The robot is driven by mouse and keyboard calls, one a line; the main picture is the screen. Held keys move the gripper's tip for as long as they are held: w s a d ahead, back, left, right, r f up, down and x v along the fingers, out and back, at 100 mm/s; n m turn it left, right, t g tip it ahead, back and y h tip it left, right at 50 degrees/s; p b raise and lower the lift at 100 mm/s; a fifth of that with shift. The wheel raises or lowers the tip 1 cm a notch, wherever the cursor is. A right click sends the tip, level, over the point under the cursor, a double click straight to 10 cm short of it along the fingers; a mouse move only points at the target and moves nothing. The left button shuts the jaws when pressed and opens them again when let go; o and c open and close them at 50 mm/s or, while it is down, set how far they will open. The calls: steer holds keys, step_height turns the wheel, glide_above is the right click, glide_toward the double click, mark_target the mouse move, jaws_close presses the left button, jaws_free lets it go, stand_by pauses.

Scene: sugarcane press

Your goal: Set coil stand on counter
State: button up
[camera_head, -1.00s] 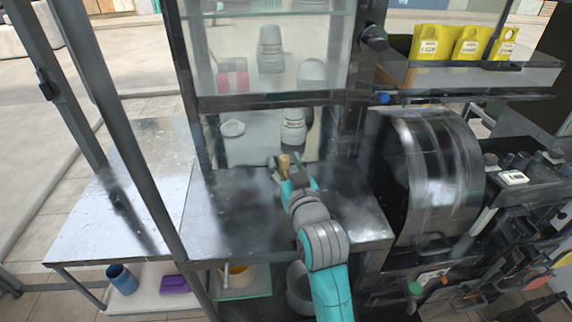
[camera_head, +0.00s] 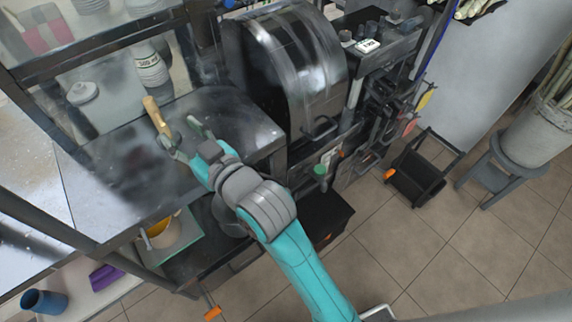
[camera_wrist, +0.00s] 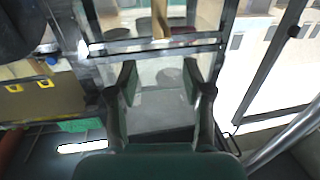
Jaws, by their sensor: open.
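My gripper (camera_head: 181,130) is open above the dark metal counter (camera_head: 235,118), with nothing seen between its fingers. In the wrist view, its two fingers (camera_wrist: 160,86) stand apart. A slim tan piece (camera_head: 156,116) shows close to the left fingertip in the head view. It also shows in the wrist view (camera_wrist: 160,18), above the gap between the fingers. I cannot tell whether it touches the gripper or what it belongs to. I cannot surely identify a coil stand in these frames.
A shiny drum-shaped press (camera_head: 290,70) stands right of the counter. A glass cabinet with a white container (camera_head: 150,68) is behind. A black open-framed item (camera_head: 425,168) is on the floor, near a grey stool (camera_head: 505,160) bearing a cane bucket (camera_head: 540,130).

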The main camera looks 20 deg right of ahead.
steer(key=s+d+f+m+h, duration=0.3)
steer(key=s+d+f+h, duration=0.1)
steer(key=s+d+f, duration=1.25)
steer(key=s+d+f+m+h, duration=0.1)
steer(key=s+d, duration=0.1)
steer(key=s, duration=0.9)
steer(key=s+d+f+m+g+h, duration=0.1)
steer(key=s+d+h, duration=0.1)
steer(key=s, duration=1)
steer(key=shift+s+d+f+g+h, duration=0.15)
steer(key=shift+d+f+g+h, duration=0.2)
steer(key=shift+d, duration=0.25)
steer(key=shift+a, duration=0.1)
